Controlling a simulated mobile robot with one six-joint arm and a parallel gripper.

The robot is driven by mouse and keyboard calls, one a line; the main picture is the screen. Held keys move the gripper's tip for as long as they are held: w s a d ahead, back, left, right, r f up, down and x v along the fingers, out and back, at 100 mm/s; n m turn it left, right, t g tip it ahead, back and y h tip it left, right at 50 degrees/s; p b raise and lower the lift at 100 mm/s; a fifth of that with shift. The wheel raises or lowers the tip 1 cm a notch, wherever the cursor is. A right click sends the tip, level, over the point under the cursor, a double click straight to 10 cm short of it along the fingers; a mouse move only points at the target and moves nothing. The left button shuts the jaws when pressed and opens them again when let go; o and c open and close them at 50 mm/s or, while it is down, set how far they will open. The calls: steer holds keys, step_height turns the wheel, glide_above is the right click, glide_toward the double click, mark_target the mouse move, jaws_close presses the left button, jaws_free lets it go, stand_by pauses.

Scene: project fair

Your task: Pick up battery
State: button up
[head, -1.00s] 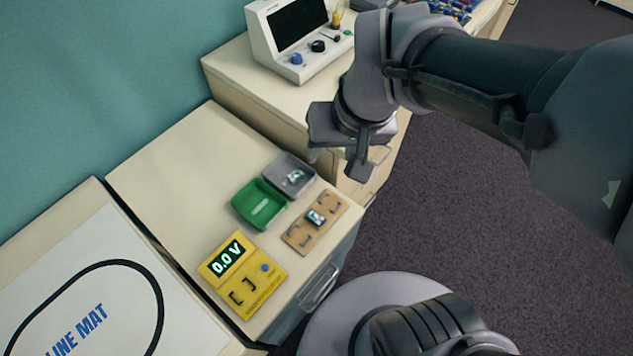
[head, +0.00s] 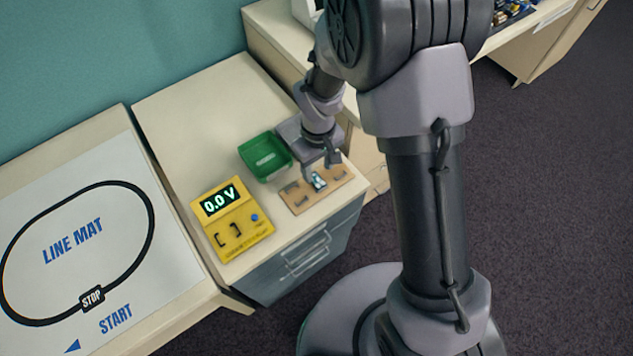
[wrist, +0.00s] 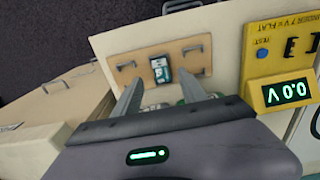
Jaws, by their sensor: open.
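The battery (head: 318,181), a small dark block with a white and teal label, lies at the middle of a tan wooden board (head: 298,204) with metal brackets. In the wrist view the battery (wrist: 161,69) shows just beyond the fingertips, between their lines. My gripper (head: 321,167) is open and empty above the board's back edge, close to the battery. In the wrist view its two fingers (wrist: 161,79) are spread apart. I cannot tell the exact height of the fingertips over the board.
A green tray (head: 250,155) stands left of my gripper. A grey tray (head: 288,130) is mostly hidden behind my wrist. A yellow voltage tester (head: 237,228) reading 0.0 V sits front left. A line mat (head: 72,275) covers the left table.

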mark_target(317, 180)
steer(key=f+b, duration=0.1)
steer(key=f, duration=0.1)
steer(key=f+b, duration=0.1)
steer(key=f, duration=0.2)
steer(key=shift+w+a+b, duration=0.1)
steer(key=shift+a+b, duration=0.1)
steer(key=shift+b, duration=0.2)
steer(key=shift+r, duration=0.1)
steer(key=shift+c, duration=0.8)
jaws_close()
